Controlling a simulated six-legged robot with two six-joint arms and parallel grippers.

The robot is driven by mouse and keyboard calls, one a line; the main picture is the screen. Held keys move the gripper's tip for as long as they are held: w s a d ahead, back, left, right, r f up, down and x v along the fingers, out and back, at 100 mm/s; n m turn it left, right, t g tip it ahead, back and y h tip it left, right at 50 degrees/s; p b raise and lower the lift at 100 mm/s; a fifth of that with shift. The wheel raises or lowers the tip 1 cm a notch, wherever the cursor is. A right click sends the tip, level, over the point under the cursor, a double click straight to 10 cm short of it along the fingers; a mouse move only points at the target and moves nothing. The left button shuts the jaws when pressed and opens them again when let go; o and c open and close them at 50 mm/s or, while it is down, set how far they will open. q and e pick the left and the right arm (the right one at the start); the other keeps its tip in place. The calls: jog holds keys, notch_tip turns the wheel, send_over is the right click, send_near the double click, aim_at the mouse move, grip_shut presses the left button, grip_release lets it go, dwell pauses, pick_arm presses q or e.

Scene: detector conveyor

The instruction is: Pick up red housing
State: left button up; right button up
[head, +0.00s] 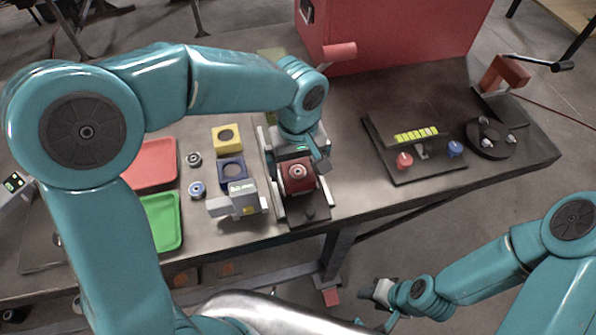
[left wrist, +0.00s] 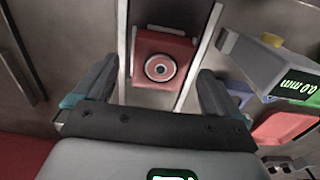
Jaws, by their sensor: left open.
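The red housing (head: 299,184) sits on the dark conveyor between two pale rails in the head view. A round grey and white part with a dark centre is set in its top. In the left wrist view the red housing (left wrist: 142,71) lies just ahead of the fingers, between the rails. My left gripper (head: 306,164) is over the far part of the housing, pointing down. Its fingers (left wrist: 153,88) are open and spread wider than the housing, with nothing between them. My right gripper (head: 381,292) hangs low, off the table's front edge; its jaw opening is unclear.
A grey gauge with a display (left wrist: 262,68) stands close beside the conveyor. A switch panel (head: 405,173) lies to the right.

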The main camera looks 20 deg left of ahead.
pick_arm(q)
jog(key=shift+f, duration=0.6)
jog(key=shift+s+f, duration=0.15)
jog(key=shift+f, duration=0.15)
jog(key=c, duration=1.2)
jog(key=shift+c, duration=1.1)
jog(key=shift+r, duration=0.15)
